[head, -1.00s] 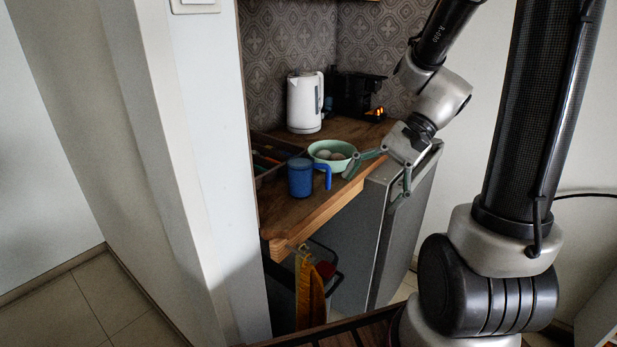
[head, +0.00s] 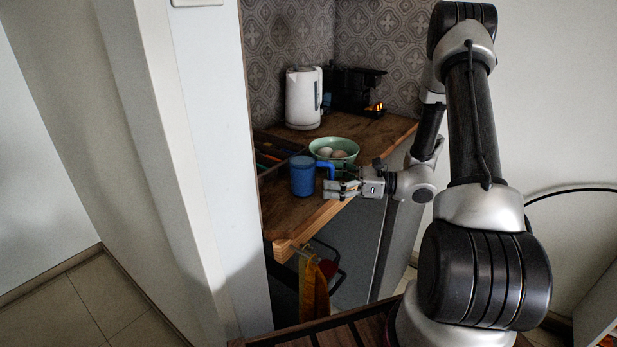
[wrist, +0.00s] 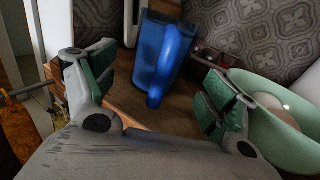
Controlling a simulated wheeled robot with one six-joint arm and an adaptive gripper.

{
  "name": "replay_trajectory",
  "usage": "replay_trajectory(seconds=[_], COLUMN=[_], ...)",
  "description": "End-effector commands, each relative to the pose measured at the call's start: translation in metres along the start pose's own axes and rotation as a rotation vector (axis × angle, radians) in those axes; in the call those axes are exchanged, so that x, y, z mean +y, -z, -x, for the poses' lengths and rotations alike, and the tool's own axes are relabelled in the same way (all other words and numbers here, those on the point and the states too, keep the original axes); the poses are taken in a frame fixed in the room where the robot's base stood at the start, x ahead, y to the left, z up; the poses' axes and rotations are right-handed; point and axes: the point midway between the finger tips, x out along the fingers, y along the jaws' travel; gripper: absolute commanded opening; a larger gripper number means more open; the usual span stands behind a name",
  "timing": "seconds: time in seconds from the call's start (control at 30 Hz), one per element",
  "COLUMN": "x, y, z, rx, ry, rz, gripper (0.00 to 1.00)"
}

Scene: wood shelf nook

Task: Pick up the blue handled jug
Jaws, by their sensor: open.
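The blue handled jug (head: 302,177) stands upright on the wooden counter in the head view, its handle on the right side towards my gripper. My gripper (head: 340,186) is just right of the jug, low over the counter's front edge. In the wrist view the jug (wrist: 160,55) is ahead, with its handle facing the camera between my open gripper's (wrist: 150,95) green-padded fingers. The fingers look empty and apart from the jug.
A green bowl (head: 345,144) with eggs stands close behind my gripper; it is beside the right finger in the wrist view (wrist: 275,130). A white kettle (head: 302,98), a black coffee machine (head: 356,92) and a dark tray (head: 270,158) stand farther back. A wall borders the left.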

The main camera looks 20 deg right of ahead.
Motion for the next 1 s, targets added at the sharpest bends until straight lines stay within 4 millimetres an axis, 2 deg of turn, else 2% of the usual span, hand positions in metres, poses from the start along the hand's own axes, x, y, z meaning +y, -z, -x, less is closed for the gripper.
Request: replay_trajectory(seconds=[0.2,0.3,0.57,0.9,1.0], x=[0.001,0.000,0.000,0.000,0.000], y=[0.002,0.002,0.002,0.002,0.002], z=[-0.035,-0.044,-0.046,-0.046,-0.046], rx=[0.002,0.002,0.002,0.002,0.001], ry=[-0.004,-0.003,-0.001,-0.002,-0.002], rz=[0.000,0.001,0.001,0.001,0.001], gripper=[0.85,0.85,0.83,0.21,0.19])
